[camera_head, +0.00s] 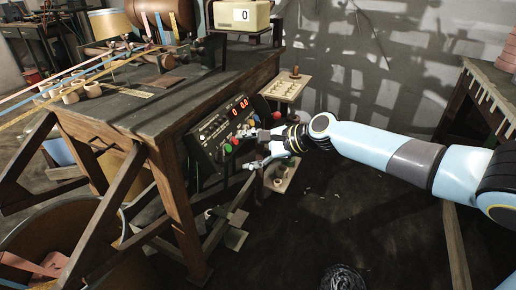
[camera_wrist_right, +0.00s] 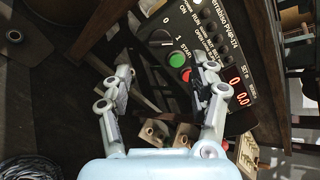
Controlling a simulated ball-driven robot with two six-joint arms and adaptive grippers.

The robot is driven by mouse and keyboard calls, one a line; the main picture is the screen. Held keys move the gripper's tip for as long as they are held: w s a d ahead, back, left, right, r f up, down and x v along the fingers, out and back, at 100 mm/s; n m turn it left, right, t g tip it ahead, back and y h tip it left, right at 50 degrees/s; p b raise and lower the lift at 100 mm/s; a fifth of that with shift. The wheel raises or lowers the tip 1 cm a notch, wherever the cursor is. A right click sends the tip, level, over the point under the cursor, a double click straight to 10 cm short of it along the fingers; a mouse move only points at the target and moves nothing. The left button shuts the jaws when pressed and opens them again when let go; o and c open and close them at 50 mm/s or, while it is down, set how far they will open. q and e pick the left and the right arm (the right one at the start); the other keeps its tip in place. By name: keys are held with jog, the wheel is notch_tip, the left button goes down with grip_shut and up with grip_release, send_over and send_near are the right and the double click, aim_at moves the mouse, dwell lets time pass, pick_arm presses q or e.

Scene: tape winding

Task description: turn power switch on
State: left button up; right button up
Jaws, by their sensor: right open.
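The control panel (camera_head: 222,132) is a dark box with red digits lit, mounted at the right end of the workbench. In the right wrist view the panel (camera_wrist_right: 222,60) is tilted. It carries a black rotary switch (camera_wrist_right: 155,50) with 0 and 1 marks, a green START button (camera_wrist_right: 178,60) and a red button beside it. The switch's exact position is hard to read. My right gripper (camera_head: 247,150) is open and empty in front of the panel's lower right. In the wrist view its fingers (camera_wrist_right: 162,85) are spread below the switch and buttons, apparently apart from them. My left gripper is out of view.
The wooden workbench (camera_head: 130,105) carries rolls and coloured tapes at the left. A small shelf with pegs (camera_head: 285,88) is beside the panel. Another table (camera_head: 485,85) stands at the right. Floor between is mostly open.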

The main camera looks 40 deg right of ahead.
jog(key=shift+v, duration=1.65)
